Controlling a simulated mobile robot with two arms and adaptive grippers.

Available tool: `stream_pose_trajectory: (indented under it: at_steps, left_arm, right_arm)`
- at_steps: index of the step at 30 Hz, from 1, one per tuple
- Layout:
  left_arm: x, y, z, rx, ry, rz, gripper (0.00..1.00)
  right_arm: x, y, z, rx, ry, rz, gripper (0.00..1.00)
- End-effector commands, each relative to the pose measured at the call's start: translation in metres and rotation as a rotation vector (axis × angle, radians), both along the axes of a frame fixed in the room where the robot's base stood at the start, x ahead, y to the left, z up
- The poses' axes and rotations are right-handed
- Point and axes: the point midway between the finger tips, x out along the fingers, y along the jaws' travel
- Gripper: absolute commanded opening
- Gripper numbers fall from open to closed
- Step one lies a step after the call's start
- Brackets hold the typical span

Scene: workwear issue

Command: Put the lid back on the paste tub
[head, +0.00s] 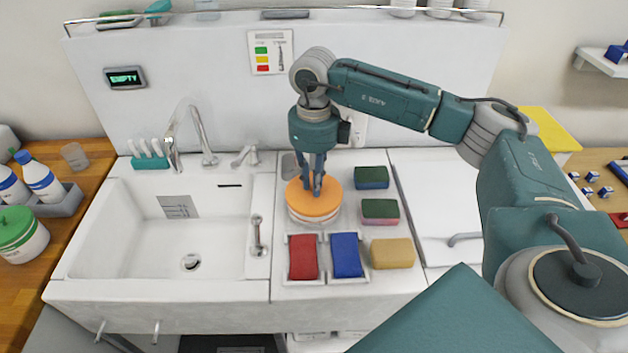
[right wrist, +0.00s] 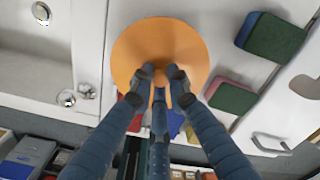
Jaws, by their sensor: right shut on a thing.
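The orange lid (head: 325,207) is over the white paste tub (head: 306,219) on the counter right of the sink. I cannot tell whether it is fully seated or slightly above the rim. My right gripper (head: 317,186) points down from above, with its fingers shut on the middle of the lid. In the right wrist view the lid (right wrist: 155,38) is a wide orange disc at the fingertips and hides the tub. My left gripper is not in view.
A green-lidded tub (head: 20,236) stands far left.

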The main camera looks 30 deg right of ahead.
Motion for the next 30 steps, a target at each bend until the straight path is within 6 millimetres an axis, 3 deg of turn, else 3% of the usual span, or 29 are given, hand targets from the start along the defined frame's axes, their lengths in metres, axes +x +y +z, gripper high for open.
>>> stream_pose_trajectory:
  at_steps: [14,15,18,24,25,27,30]
  left_arm:
    - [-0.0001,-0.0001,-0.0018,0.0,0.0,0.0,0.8]
    - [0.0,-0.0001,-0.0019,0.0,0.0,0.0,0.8]
    - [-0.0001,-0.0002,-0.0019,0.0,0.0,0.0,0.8]
    - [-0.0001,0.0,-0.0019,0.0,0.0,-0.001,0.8]
    - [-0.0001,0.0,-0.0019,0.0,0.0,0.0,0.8]
    - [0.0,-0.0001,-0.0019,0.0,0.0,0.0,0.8]
    - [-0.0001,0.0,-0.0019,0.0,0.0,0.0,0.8]
  right_arm:
    - [0.0,0.0001,-0.0006,0.0,0.0,0.0,0.0]
    - [0.0,0.0001,-0.0005,0.0,0.0,0.0,0.18]
    - [0.0,0.0,-0.0005,0.0,0.0,0.0,0.38]
    - [0.0,0.0,-0.0006,0.0,0.0,0.0,0.38]
    - [0.0,0.0,-0.0006,0.0,0.0,0.0,0.4]
    - [0.0,0.0,-0.0006,0.0,0.0,0.0,0.54]
    - [-0.0001,0.0,-0.0006,0.0,0.0,0.0,0.56]
